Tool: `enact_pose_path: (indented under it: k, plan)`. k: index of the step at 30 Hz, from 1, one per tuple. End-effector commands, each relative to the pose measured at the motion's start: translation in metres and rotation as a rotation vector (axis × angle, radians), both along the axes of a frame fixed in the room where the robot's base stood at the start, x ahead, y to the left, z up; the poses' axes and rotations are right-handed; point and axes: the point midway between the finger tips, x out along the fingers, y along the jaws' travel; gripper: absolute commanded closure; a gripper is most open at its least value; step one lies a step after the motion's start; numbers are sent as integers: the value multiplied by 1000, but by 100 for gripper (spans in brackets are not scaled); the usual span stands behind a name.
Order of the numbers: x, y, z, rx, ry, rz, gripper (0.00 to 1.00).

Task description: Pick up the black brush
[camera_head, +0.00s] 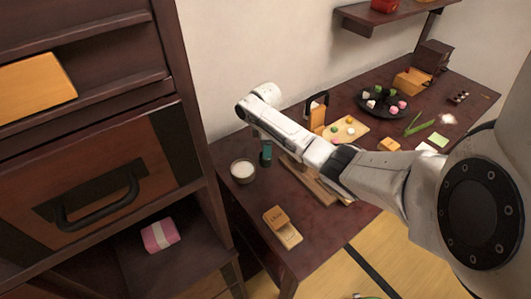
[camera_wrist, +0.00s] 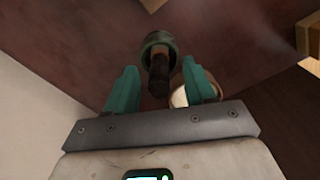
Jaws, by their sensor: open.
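A dark, short stick-like thing, probably the black brush (camera_wrist: 159,82), shows in the wrist view between my gripper's (camera_wrist: 162,72) two teal fingers. It stands out of or in front of a round dark green cup (camera_wrist: 150,40); which one I cannot tell. The fingers are apart, with a gap on each side of the dark thing. In the head view my gripper (camera_head: 266,155) points down over the near left end of the dark table (camera_head: 325,220). The brush cannot be made out there.
A bowl with white contents (camera_head: 242,170) stands just left of my gripper; its pale rim shows by the right finger (camera_wrist: 180,97). A wooden box (camera_head: 277,218) lies nearer the front edge. A board (camera_head: 347,130) and a black plate (camera_head: 370,107) with food are farther right.

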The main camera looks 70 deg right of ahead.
Motion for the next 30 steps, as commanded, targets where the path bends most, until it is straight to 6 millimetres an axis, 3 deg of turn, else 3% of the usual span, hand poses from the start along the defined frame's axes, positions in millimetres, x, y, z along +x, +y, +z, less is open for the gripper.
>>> enact_pose_path:
  k: [3, 11, 27, 30]
  plan:
    - [0, 0, -10, 0, 1, 0, 46]
    - [0, 0, -11, 0, 0, 0, 47]
    - [0, 0, -11, 0, 0, 0, 99]
    - [0, 0, -11, -1, -1, 0, 100]
